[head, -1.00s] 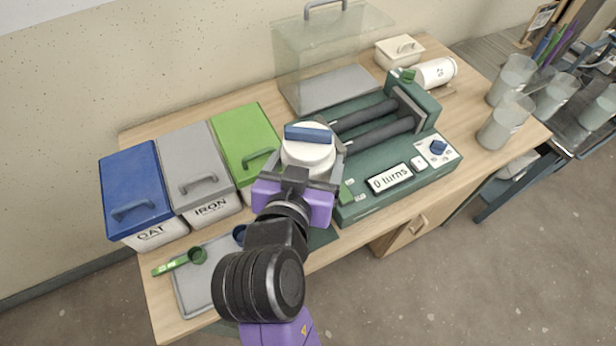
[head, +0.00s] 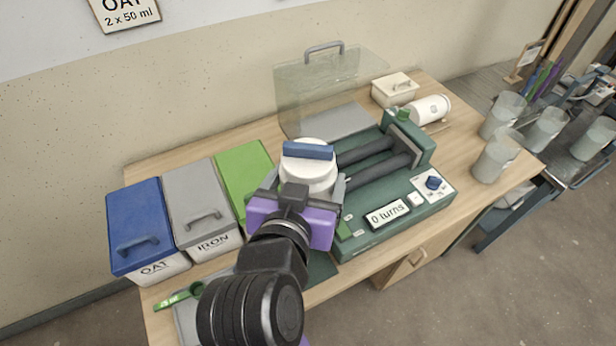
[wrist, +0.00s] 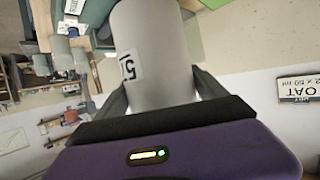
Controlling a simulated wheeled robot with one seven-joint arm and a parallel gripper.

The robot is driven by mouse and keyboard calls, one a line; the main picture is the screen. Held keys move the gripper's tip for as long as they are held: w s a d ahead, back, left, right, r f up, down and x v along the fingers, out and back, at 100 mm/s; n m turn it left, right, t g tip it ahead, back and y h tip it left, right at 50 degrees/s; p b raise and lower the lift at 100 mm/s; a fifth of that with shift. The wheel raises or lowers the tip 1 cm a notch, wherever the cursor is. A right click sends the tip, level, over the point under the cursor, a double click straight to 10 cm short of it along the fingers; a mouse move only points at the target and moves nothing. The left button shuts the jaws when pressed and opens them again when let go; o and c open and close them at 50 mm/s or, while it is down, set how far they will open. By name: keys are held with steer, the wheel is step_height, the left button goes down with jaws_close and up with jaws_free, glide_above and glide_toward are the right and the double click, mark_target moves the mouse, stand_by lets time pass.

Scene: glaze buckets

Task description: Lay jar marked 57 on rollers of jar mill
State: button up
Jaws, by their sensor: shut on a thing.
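My gripper (head: 300,186) is shut on a pale jar (head: 308,172) with a white lid and blue bar on top. In the wrist view the jar (wrist: 150,40) sits between the two fingers; its label shows a 5, the second digit is not clear. The jar looks upright, at the left end of the two dark rollers (head: 378,168) of the green jar mill (head: 385,233). Its lower part is hidden, so I cannot tell its height above the mill. The rollers are bare. The mill's display reads 0 turns, and its clear cover (head: 322,85) stands raised behind.
A second white jar (head: 430,108) lies on its side behind the mill, beside a small lidded box (head: 394,90). Blue (head: 138,225), grey (head: 198,205) and green (head: 243,168) lidded bins stand left. A green scoop (head: 180,296) is in front. Clear beakers (head: 497,155) stand right.

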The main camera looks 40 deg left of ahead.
mark_target(308, 166)
steer(key=shift+r+p, duration=1.4)
steer(key=shift+r, duration=0.35)
